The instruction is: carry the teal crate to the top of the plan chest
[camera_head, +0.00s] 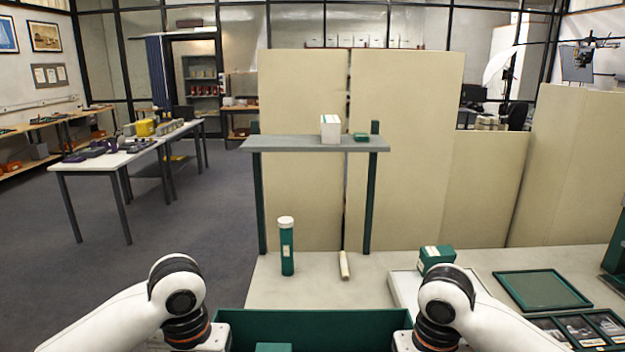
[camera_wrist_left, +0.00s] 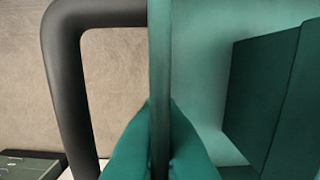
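The teal crate (camera_head: 315,325) is at the bottom middle of the head view, between my two forearms; only its far wall and part of its inside show. A teal box (camera_head: 273,348) is inside it. In the left wrist view, the crate's wall (camera_wrist_left: 159,70) runs upright through the middle, with a dark grey handle-like loop (camera_wrist_left: 62,80) left of it. My left wrist is at the crate's left end and my right wrist at its right end. I cannot pick out the plan chest.
The pale worktop (camera_head: 320,290) beyond the crate holds a green tube (camera_head: 287,250), a small roll (camera_head: 344,265), a green box (camera_head: 437,257) and a green tray (camera_head: 543,290). A raised shelf (camera_head: 290,144) stands behind. Open floor (camera_head: 190,225) lies to the left.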

